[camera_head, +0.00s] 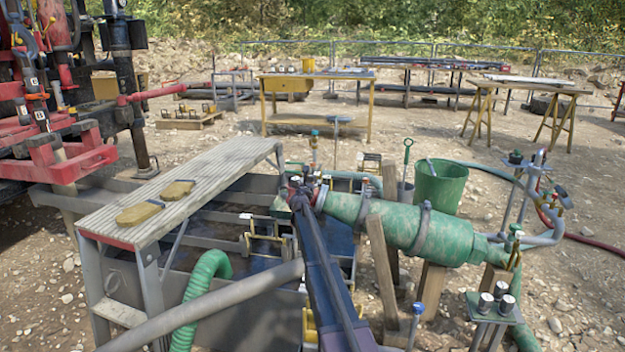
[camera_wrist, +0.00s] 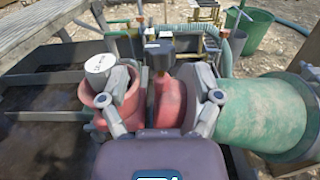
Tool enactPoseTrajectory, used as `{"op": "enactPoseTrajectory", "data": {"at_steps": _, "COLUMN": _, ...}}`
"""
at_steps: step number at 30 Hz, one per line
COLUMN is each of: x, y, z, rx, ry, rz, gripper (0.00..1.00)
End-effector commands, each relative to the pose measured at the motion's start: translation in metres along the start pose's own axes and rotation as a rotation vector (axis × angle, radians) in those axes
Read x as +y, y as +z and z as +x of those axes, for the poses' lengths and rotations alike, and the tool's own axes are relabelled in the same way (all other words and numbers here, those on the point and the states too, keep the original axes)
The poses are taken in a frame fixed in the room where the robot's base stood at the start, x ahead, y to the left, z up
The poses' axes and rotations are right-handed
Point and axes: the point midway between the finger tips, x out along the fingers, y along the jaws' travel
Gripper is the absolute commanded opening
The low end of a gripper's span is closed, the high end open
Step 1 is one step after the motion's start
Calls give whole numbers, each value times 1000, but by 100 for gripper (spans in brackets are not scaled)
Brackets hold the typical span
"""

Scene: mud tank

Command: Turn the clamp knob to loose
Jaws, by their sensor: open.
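In the wrist view a dark knob-like block (camera_wrist: 160,52) stands just beyond my gripper, beside the top of a narrow red part (camera_wrist: 170,98). I cannot tell for sure that this block is the clamp knob. My gripper (camera_wrist: 162,92) is open, its two grey fingers spread left and right of the red part, with nothing visibly held. A white-capped red cylinder (camera_wrist: 118,95) is by the left finger. The green pipe's flanged end (camera_wrist: 265,115) is by the right finger. In the head view my gripper (camera_head: 303,196) is at the red left end of the green pipe (camera_head: 400,226) and hides much of it.
A ribbed metal walkway (camera_head: 185,180) with two yellow-brown pads runs along the left of the mud tank. A green bucket (camera_head: 440,185) stands behind the pipe. Wooden posts (camera_head: 381,265) and a small stand (camera_head: 493,305) are close on the right.

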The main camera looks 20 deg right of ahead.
Motion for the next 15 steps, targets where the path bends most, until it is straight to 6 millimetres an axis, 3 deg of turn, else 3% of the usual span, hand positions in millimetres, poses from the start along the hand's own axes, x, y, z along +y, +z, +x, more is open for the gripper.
{"op": "enactPoseTrajectory", "data": {"at_steps": 1, "x": 1, "y": 0, "z": 11, "rx": 0, "ry": -1, "rz": 0, "gripper": 82}}
{"op": "enactPoseTrajectory", "data": {"at_steps": 6, "x": 0, "y": 0, "z": 29, "rx": 0, "ry": 0, "rz": 0, "gripper": 82}}
{"op": "enactPoseTrajectory", "data": {"at_steps": 15, "x": 0, "y": 0, "z": 39, "rx": 0, "ry": 0, "rz": 0, "gripper": 82}}
